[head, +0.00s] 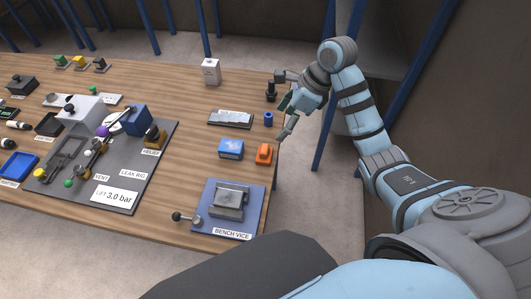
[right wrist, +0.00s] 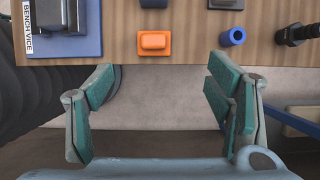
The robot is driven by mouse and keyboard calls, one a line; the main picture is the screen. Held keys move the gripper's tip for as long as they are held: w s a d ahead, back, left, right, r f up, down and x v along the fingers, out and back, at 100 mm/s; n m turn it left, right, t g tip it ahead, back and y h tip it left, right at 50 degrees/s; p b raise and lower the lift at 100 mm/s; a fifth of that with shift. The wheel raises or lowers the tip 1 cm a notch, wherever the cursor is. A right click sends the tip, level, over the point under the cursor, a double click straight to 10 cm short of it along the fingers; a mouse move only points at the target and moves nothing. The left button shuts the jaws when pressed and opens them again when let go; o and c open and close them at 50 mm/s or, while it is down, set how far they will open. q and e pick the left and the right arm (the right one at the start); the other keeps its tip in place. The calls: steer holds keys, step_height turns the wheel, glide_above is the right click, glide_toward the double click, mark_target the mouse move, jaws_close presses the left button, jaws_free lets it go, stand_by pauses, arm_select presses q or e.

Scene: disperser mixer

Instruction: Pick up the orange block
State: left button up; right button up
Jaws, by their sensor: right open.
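The orange block (head: 264,153) sits on the wooden table near its right edge, beside a blue box (head: 231,149). In the right wrist view the orange block (right wrist: 154,43) lies near the table edge, ahead of the gap between my fingers. My right gripper (head: 285,106) is open and empty at the table's right edge, beyond the block in the head view. Its green-padded fingers also show in the right wrist view (right wrist: 162,72), spread apart and not touching the block. My left gripper is not in view.
The bench vice (head: 229,203) sits on a blue plate in front. A grey leak rig board (head: 85,192) fills the left part of the table.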

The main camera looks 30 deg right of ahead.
mark_target(266, 148)
steer(key=x, duration=0.9)
steer(key=s+x, duration=0.1)
steer(key=x, duration=0.4)
steer(key=shift+a+f+p, duration=0.15)
steer(key=shift+a+p, duration=0.05)
steer(key=shift+p, duration=0.1)
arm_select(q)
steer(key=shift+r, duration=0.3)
arm_select(e)
steer(key=c, duration=1.3)
